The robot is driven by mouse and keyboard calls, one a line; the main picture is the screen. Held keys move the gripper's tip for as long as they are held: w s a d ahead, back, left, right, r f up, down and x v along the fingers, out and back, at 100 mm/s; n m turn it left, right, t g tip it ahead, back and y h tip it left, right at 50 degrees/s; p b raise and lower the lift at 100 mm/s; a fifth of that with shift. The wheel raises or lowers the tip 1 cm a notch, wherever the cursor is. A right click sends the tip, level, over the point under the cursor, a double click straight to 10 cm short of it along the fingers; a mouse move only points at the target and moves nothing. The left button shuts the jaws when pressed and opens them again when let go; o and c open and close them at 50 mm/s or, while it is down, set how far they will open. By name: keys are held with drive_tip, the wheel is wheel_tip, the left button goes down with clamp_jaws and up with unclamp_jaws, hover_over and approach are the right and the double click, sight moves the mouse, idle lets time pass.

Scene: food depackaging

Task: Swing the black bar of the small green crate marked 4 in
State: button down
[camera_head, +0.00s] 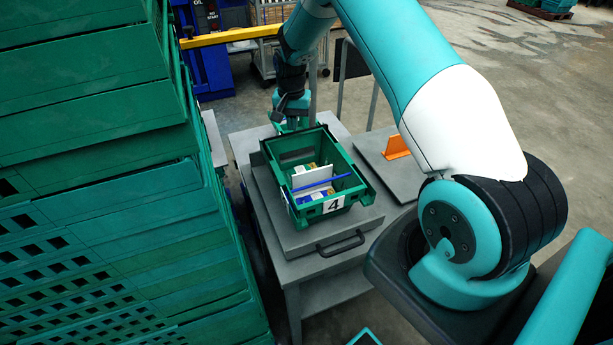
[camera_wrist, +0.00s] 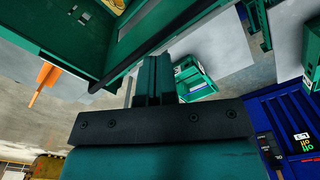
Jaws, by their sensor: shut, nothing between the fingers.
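The small green crate marked 4 (camera_head: 349,163) stands upright on the grey platform. It holds a few packages, and a blue strip crosses its inside. In the wrist view, the crate's green wall (camera_wrist: 50,30) fills the upper left. The black bar (camera_wrist: 125,69) runs diagonally along its rim; in the head view I cannot make it out clearly. My gripper (camera_head: 291,122) is at the crate's far side, close to the rim. Its fingers (camera_wrist: 156,65) are shut and empty, and overlap the bar's line in the wrist view; I cannot tell whether they touch it.
The grey platform (camera_head: 304,240) has a black handle (camera_head: 341,245) in front. An orange upright piece (camera_head: 396,147) stands on a grey plate to the right. Tall stacked green crates (camera_head: 120,200) block the left. A yellow rail (camera_head: 230,36) and blue bins (camera_head: 215,75) are behind.

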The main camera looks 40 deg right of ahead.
drive_tip(key=shift+s, duration=0.2)
drive_tip(key=shift+s+a, duration=0.2)
drive_tip(key=shift+s, duration=0.25)
drive_tip(key=shift+r, duration=0.1)
idle(0.6)
wheel_tip(320, 180, up, 8)
drive_tip(key=w+p, duration=0.1)
drive_tip(key=p, duration=0.4)
drive_tip(key=shift+d, duration=0.15)
